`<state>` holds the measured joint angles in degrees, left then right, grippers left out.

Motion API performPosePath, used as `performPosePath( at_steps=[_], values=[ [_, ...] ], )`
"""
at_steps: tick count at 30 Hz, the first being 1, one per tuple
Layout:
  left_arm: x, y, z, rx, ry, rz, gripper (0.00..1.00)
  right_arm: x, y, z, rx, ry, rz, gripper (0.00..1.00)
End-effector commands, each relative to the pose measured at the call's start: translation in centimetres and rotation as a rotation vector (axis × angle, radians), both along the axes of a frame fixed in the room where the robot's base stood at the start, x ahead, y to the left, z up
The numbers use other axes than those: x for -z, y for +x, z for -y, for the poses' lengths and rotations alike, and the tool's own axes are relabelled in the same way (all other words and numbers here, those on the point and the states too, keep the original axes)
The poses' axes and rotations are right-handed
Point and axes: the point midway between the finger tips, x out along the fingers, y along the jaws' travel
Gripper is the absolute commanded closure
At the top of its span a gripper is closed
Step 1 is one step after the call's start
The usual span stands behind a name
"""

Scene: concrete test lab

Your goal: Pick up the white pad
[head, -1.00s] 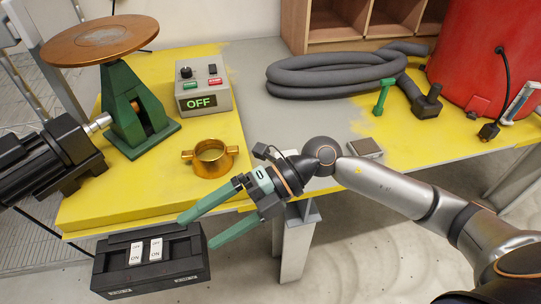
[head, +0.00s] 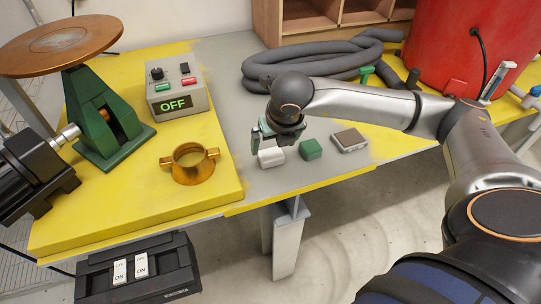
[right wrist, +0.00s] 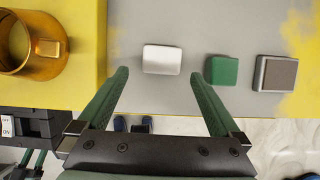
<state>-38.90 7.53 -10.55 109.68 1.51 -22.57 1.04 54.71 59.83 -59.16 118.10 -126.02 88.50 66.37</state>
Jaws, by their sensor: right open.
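The white pad (head: 271,157) lies on the grey part of the bench near its front edge, left of a green block. It also shows whole in the right wrist view (right wrist: 162,59). My right gripper (right wrist: 160,75) is open and empty, its two green fingers spread wide. In that view the pad lies between and just beyond the fingertips. In the head view the right gripper (head: 266,138) points down close to the pad, partly hidden by its own wrist. I cannot tell its exact height above the pad. My left gripper is not visible in the head view.
The green block (head: 310,149) and a grey-brown block (head: 349,140) lie right of the pad. A brass ring (head: 191,164), OFF control box (head: 178,96) and switch box (head: 137,269) are to the left. A thick grey hose (head: 320,62) lies behind.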

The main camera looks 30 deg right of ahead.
Motion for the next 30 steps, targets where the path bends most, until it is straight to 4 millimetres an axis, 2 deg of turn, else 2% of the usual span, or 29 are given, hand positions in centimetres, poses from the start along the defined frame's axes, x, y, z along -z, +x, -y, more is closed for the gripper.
performPosePath(
  at_steps=[7, 15, 23, 25, 30],
  values=[
    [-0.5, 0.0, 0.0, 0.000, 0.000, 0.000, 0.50, 1.8, 0.7, 0.4, 0.000, 0.000, -0.002, 0.00],
    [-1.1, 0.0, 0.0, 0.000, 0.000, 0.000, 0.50, 5.2, 2.1, 1.0, -0.001, 0.001, -0.001, 0.00],
    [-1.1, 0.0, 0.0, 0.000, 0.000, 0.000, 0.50, 5.7, 2.3, 1.0, -0.003, 0.001, 0.000, 0.00],
    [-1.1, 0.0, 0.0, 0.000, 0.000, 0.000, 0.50, 5.7, 2.3, 1.0, -0.003, 0.001, 0.000, 0.05],
    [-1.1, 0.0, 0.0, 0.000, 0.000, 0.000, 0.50, 5.6, 2.3, 1.0, -0.003, 0.002, 0.001, 0.24]
  ],
)
